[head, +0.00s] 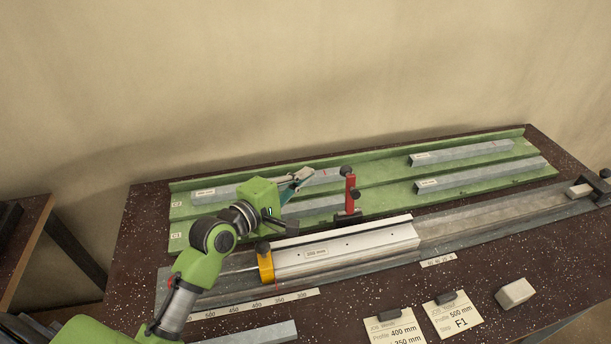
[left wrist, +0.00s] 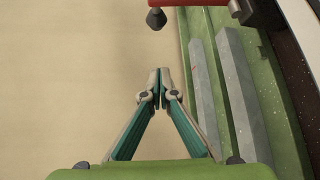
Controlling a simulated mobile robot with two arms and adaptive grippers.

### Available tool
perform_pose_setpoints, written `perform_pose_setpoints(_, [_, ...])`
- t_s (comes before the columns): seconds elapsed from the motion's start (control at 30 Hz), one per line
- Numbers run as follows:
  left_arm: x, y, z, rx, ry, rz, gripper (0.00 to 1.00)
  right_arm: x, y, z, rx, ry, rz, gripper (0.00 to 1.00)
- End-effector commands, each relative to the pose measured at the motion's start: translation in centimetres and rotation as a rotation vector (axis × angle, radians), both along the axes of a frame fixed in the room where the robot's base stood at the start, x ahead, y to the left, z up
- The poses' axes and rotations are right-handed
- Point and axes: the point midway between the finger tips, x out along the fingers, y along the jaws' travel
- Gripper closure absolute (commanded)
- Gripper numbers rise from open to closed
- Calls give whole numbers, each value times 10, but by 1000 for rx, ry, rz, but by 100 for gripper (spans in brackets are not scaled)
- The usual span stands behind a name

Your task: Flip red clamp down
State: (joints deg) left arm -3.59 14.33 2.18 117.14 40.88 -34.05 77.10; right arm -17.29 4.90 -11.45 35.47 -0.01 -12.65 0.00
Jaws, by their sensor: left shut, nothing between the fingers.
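The red clamp (head: 350,192) stands upright behind the silver profile (head: 350,246), its arm raised, with black knobs at its top and side. In the left wrist view the red clamp (left wrist: 196,3) shows at the top edge, with a black knob (left wrist: 156,19) hanging below it. My left gripper (head: 308,173) is shut and empty, left of the clamp's upper end and apart from it. Its fingertips (left wrist: 160,76) meet in the left wrist view, with clear space between them and the knob. My right gripper is not in view.
A green rack (head: 380,192) with several grey profiles lies behind the clamp. A yellow stop (head: 265,263) sits at the silver profile's left end. Job cards (head: 460,317) and a pale block (head: 514,294) lie at the front right. A black clamp (head: 604,183) stands far right.

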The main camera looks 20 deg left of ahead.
Motion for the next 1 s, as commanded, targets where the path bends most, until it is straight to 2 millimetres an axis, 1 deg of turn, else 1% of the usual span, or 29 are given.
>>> perform_pose_setpoints(0.03, [11,-3,1,-3,-2,1,100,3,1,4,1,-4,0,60])
perform_pose_setpoints(0.1, [26,-9,0,-2,-2,0,100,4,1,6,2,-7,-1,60])
perform_pose_setpoints(0.33, [68,-23,-8,-2,-1,1,100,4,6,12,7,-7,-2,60])
perform_pose_setpoints(0.37, [66,-27,-6,-3,0,-1,100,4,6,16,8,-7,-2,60])
perform_pose_setpoints(0.4, [59,-33,-4,-4,2,-1,100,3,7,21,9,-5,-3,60])
perform_pose_setpoints(0.6, [46,-50,0,-1,0,-1,100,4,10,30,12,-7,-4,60])
perform_pose_setpoints(0.73, [43,-54,-1,-1,0,0,100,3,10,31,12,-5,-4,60])
perform_pose_setpoints(1.0, [42,-54,-1,0,-1,1,100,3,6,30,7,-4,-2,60])
